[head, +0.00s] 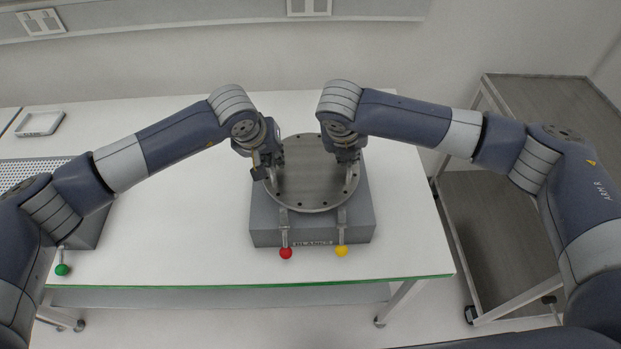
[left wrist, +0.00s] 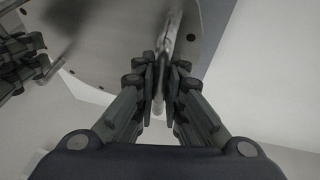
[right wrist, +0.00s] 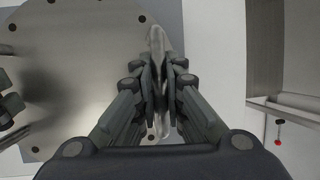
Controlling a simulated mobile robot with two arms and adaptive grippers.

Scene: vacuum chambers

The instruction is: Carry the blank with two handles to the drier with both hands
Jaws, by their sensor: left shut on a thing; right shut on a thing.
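The blank (head: 312,185) is a round grey metal disc with bolt holes near its rim. It lies on a grey block-shaped stand (head: 345,228) marked with a label, on the white table. My left gripper (head: 267,165) is at the disc's upper left, shut on one handle (left wrist: 168,45). My right gripper (head: 345,152) is at its upper right, shut on the other handle (right wrist: 157,45). Both handles are largely hidden by the grippers in the head view. I cannot make out the drier for certain.
Two levers with a red knob (head: 285,253) and a yellow knob (head: 341,251) stick out at the stand's front. A green knob (head: 62,270) is at the left by a perforated plate (head: 28,172). A grey cart (head: 545,110) stands right. The white table (head: 180,240) is clear around the stand.

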